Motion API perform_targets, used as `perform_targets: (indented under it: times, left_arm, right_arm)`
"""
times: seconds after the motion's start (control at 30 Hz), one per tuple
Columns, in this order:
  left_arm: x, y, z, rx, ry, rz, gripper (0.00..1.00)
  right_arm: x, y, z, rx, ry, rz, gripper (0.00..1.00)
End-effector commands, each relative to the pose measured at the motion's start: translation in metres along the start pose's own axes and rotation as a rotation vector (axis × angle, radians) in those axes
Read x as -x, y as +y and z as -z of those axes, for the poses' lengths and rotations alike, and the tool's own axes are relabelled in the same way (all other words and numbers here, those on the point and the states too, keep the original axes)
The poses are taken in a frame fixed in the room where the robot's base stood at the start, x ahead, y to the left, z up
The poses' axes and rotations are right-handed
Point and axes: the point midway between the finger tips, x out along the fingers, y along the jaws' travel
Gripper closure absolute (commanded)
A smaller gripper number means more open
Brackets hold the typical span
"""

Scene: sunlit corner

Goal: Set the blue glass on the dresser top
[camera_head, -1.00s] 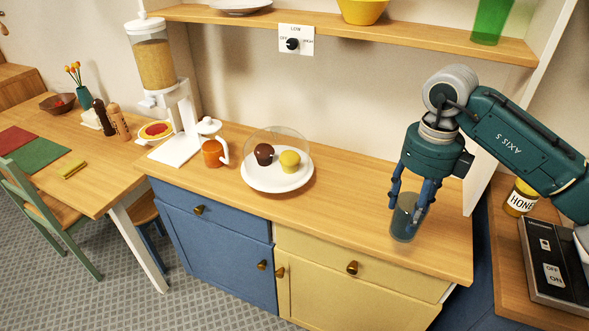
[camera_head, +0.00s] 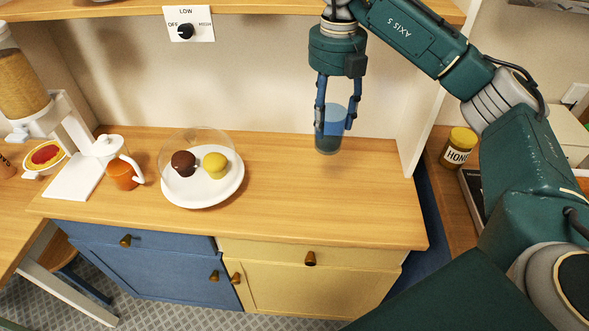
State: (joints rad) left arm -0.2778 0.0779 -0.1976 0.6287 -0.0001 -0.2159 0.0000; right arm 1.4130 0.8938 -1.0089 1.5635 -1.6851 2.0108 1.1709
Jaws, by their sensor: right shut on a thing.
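My right gripper (camera_head: 334,108) points down over the right part of the dresser top (camera_head: 290,205). It is shut on the blue glass (camera_head: 329,138), with a finger on either side. The glass is upright, see-through blue with a darker lower part. Its base is at or just above the wood near the wall; I cannot tell whether it touches. The dresser below has a blue door and drawer on the left and a yellow door and drawer on the right. My left gripper is not in view.
A white plate (camera_head: 207,196) with two cupcakes under a clear dome stands left of the glass. An orange-and-white jug (camera_head: 121,172) and a cereal dispenser (camera_head: 66,150) are further left. A honey jar (camera_head: 458,148) stands beyond the white upright at right. The dresser top's front right is clear.

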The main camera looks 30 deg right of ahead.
Motion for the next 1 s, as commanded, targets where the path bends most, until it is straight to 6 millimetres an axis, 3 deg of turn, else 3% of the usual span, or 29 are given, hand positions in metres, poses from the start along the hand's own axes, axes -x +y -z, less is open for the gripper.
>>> perform_targets:
  times: [0.1, 0.23, 0.37, 0.6, 0.73, 1.0]
  left_arm:
    - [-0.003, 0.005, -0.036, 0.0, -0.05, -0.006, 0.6]
    - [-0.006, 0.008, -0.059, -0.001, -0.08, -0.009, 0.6]
    - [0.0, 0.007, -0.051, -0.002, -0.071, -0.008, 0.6]
    - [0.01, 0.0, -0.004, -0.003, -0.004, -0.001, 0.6]
    - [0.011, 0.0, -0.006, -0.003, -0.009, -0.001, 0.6]
    - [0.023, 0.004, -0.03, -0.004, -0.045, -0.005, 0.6]
  right_arm:
    - [-0.026, 0.0, 0.002, 0.002, 0.007, 0.003, 0.82]
    - [-0.058, 0.0, 0.002, 0.003, 0.008, 0.002, 0.82]
    - [-0.089, 0.0, 0.002, 0.001, 0.008, 0.004, 0.82]
    - [-0.139, 0.0, 0.001, 0.001, 0.004, 0.003, 0.82]
    - [-0.151, 0.001, 0.0, 0.001, 0.001, 0.001, 0.82]
    - [-0.186, 0.001, 0.001, 0.001, 0.004, 0.002, 0.82]
